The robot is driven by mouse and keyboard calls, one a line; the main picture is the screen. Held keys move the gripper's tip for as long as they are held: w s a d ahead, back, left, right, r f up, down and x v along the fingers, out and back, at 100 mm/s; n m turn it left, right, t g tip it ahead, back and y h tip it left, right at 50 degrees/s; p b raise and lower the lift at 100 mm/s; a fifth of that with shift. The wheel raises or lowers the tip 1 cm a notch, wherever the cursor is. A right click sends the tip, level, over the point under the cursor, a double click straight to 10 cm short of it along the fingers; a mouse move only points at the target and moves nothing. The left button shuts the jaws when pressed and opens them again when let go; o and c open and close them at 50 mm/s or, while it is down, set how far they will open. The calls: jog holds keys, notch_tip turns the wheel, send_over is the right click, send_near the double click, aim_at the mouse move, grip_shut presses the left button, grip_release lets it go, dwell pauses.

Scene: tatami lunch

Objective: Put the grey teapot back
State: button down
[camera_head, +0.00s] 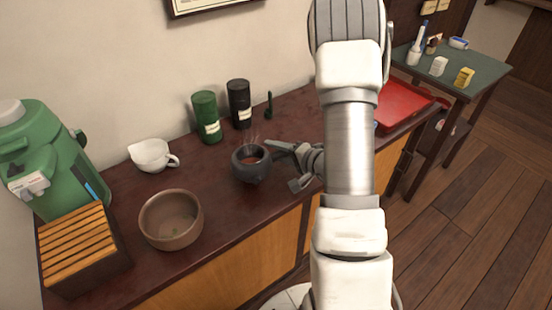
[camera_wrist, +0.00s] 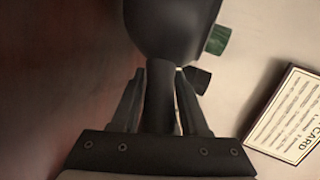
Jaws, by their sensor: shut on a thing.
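The grey teapot (camera_head: 251,168) is dark and round, with an open top and steam above it. In the head view it is over the middle of the counter; I cannot tell whether it touches the surface. My gripper (camera_head: 284,155) is at its right side. In the wrist view the teapot's body (camera_wrist: 170,25) fills the top, and its handle (camera_wrist: 158,95) stands between the two fingers of my gripper (camera_wrist: 160,100), which is shut on it. The underside of the teapot is hidden.
A brown bowl (camera_head: 150,222), white pitcher (camera_head: 149,157), slatted wooden box (camera_head: 77,250) and green dispenser (camera_head: 45,150) stand left. Green (camera_head: 206,128) and black (camera_head: 239,106) canisters stand behind. A red tray (camera_head: 402,103) lies right; a side table (camera_head: 480,66) is beyond.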

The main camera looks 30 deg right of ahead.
notch_tip(320, 180, down, 3)
jog(key=shift+r, duration=0.15)
jog(key=c, duration=0.7)
grip_release()
